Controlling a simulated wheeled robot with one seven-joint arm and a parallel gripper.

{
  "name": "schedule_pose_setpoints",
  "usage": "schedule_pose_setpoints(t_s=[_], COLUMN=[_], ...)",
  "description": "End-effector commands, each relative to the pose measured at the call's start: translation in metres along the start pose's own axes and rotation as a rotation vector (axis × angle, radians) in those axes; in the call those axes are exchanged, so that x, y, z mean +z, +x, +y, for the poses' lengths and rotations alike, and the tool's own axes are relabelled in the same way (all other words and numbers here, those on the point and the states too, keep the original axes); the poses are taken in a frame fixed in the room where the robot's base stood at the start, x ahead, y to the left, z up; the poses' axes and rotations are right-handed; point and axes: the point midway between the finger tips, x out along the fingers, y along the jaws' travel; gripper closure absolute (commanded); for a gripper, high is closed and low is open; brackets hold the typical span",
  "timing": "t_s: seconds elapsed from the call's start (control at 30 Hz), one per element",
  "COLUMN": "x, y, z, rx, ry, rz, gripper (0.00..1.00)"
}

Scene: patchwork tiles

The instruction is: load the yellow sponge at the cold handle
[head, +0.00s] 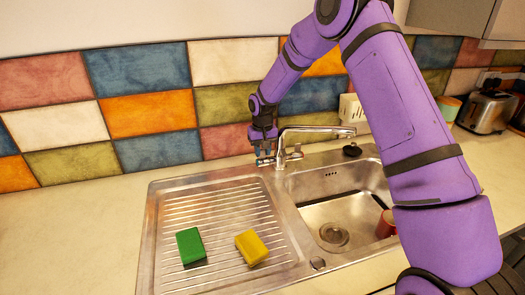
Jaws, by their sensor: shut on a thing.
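The yellow sponge (251,247) lies on the ribbed drainboard (225,205), left of the sink basin. A chrome tap (318,131) stands behind the basin with its spout reaching right over it. My gripper (265,157) is at the left side of the tap, pointing down, shut on the tap's left handle. The fingers and dark parts cover most of that handle, so its exact shape is hidden. No hot or cold marking is readable. The sponge is well in front of my gripper, apart from it.
A green sponge (190,246) lies left of the yellow one. A red cup (386,224) is in the basin (335,200), partly behind my arm. A dark round item (352,150) sits behind the basin. A toaster (486,110) stands at right. The left counter is clear.

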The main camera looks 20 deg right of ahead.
Motion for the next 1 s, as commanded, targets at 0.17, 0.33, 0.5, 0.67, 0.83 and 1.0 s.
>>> schedule_pose_setpoints(t_s=[0.17,0.33,0.5,0.67,0.83,1.0], x=[0.003,0.009,0.013,0.015,0.015,0.015], y=[-0.001,0.000,0.002,0.002,0.002,0.002], z=[0.000,0.000,0.000,0.000,0.000,0.000], rx=[0.002,0.002,0.002,0.000,0.000,0.000], ry=[0.000,-0.002,-0.001,0.000,0.001,0.001], rz=[0.046,0.148,0.236,0.276,0.283,0.282], gripper=[0.96,0.96,0.96,0.96,0.96,0.70])
